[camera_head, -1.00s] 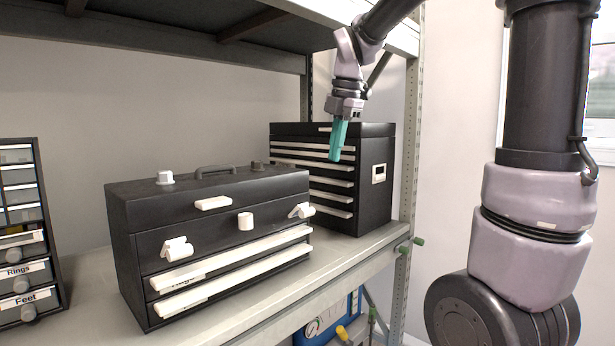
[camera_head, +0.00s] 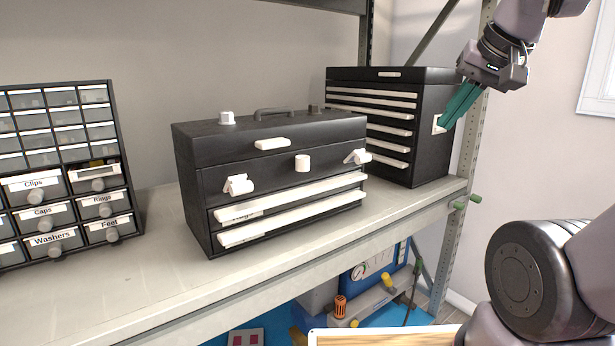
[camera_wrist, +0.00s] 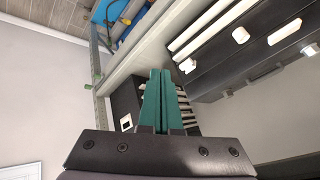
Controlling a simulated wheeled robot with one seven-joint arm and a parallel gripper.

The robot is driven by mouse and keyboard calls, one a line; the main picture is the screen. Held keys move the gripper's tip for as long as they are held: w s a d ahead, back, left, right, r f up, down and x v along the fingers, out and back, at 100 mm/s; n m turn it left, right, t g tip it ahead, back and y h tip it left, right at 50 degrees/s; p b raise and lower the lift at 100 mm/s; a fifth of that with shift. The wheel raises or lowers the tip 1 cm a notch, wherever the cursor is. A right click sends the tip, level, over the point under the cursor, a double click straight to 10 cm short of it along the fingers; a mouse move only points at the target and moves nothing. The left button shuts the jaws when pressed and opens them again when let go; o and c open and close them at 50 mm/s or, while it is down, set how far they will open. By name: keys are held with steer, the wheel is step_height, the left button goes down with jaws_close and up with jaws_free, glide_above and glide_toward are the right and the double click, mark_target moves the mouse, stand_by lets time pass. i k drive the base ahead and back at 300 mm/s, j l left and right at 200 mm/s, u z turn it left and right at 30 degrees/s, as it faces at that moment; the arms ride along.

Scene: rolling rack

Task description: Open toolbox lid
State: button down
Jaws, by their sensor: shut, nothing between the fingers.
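The black toolbox (camera_head: 240,180) with white handles and latches stands on the shelf in the middle of the head view. My gripper (camera_head: 458,106) has teal fingers, shut and empty. It is to the right of the toolbox, in front of the right side of the taller black drawer chest. In the wrist view, the fingers (camera_wrist: 158,75) hide part of that chest.
The taller black drawer chest (camera_head: 415,145) stands at the right end of the shelf. A labelled small-parts cabinet (camera_head: 70,160) stands at the left. The shelf (camera_head: 160,250) is bare between cabinet and toolbox. A rack post (camera_head: 470,150) rises at the right, and another shelf is overhead.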

mark_target(205, 144)
steer(key=k, duration=0.85)
steer(key=l+u, duration=0.05)
steer(key=l, duration=0.05)
